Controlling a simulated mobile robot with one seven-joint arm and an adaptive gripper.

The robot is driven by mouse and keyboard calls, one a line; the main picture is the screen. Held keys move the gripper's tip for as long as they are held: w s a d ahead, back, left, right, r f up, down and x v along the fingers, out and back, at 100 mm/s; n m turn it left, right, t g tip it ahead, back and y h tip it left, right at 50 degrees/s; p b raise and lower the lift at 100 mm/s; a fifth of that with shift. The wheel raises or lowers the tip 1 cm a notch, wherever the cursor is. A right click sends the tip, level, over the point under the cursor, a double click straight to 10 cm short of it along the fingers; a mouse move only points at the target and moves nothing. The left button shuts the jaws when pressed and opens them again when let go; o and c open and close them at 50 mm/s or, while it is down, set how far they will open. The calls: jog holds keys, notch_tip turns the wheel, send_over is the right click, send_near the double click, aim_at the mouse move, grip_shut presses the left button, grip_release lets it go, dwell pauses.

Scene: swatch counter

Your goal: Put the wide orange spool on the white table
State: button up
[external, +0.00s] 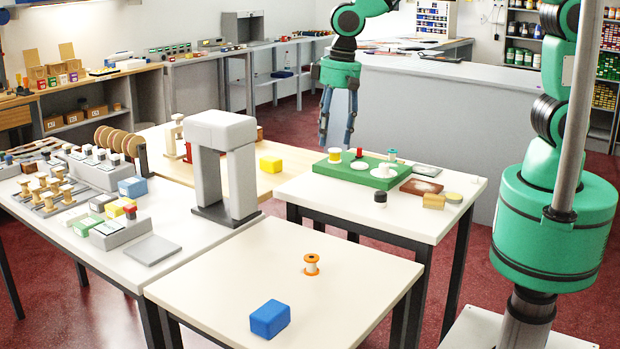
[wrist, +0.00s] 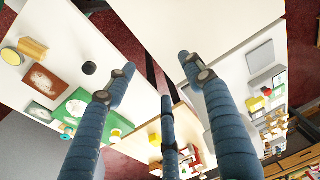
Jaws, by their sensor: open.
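An orange spool (external: 311,264) with wide end discs and a pale middle stands upright on the near off-white table (external: 370,290). My gripper (external: 336,140) is open and empty, pointing down high beyond the spool, near the back of the right-hand table. The wrist view shows its blue fingers (wrist: 158,78) spread apart with nothing between them. I cannot make out the orange spool in the wrist view; the near table's pale top shows only in part there.
A blue block (external: 270,319) lies on the near table. The right-hand table (external: 350,208) bears a green tray (external: 345,176) with spools, a black-topped jar (external: 380,199) and a tan block (external: 434,202). A grey arch (external: 242,175) stands on the left.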

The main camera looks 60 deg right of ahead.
jog(key=g+p, duration=0.1)
send_over(311, 257)
notch_tip(311, 257, down, 14)
jog(key=shift+d+f+h, duration=0.1)
jog(key=shift+f+h, duration=0.1)
jog(key=shift+h, duration=0.2)
jog(key=shift+f+b, duration=0.55)
jog(key=shift+f, duration=3.75)
jog(key=shift+f+b, duration=0.55)
jog(key=shift+f, duration=2.1)
jog(key=c, duration=1.1)
